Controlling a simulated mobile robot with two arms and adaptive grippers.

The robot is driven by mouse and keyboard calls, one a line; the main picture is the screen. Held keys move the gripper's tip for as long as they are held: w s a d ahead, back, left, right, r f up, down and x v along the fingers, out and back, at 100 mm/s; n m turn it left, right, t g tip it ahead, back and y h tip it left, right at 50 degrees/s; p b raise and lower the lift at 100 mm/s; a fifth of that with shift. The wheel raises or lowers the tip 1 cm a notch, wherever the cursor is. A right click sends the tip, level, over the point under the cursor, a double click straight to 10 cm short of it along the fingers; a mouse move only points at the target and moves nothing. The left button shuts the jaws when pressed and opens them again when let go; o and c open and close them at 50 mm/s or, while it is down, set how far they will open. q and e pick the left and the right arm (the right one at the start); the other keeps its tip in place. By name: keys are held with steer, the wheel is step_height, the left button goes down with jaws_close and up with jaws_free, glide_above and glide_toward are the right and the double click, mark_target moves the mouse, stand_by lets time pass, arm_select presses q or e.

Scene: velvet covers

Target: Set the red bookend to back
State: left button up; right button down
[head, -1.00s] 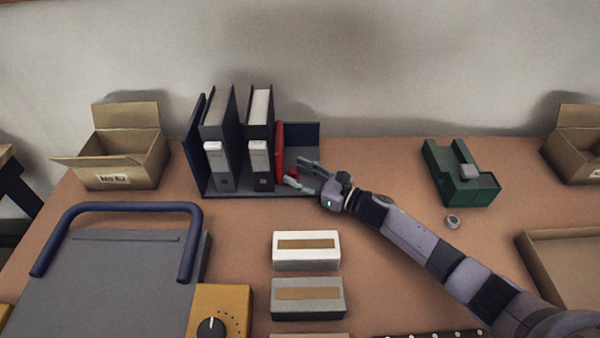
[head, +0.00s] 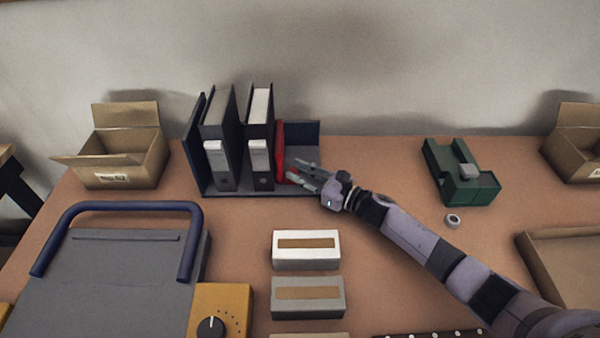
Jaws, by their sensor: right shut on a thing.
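The red bookend (head: 280,148) stands upright in the dark blue rack (head: 306,136), just right of two dark binders. Its lower front part is partly hidden by my gripper's fingers. My right gripper (head: 300,174) reaches in from the right and is shut on the bookend's lower front. The left binder (head: 221,140) and the right binder (head: 260,135) stand upright with a gap between them. My left gripper does not show.
Open cardboard boxes stand at the left (head: 120,155) and far right (head: 578,150). A green block-like holder (head: 465,180) and a small ring (head: 453,220) lie right of my arm. White (head: 306,262) and grey (head: 308,306) boxes lie in front of the rack.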

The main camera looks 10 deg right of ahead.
mark_target(319, 183)
steer(key=shift+d+f, duration=0.1)
steer(key=d+b, duration=0.1)
steer(key=d, duration=0.1)
steer(key=s+d+b, duration=0.1)
steer(key=d+b, duration=0.1)
steer(key=d, duration=0.1)
stand_by(0.3)
steer(key=c, duration=1.4)
jaws_free()
steer(key=shift+d, duration=0.15)
steer(key=shift+o, duration=0.2)
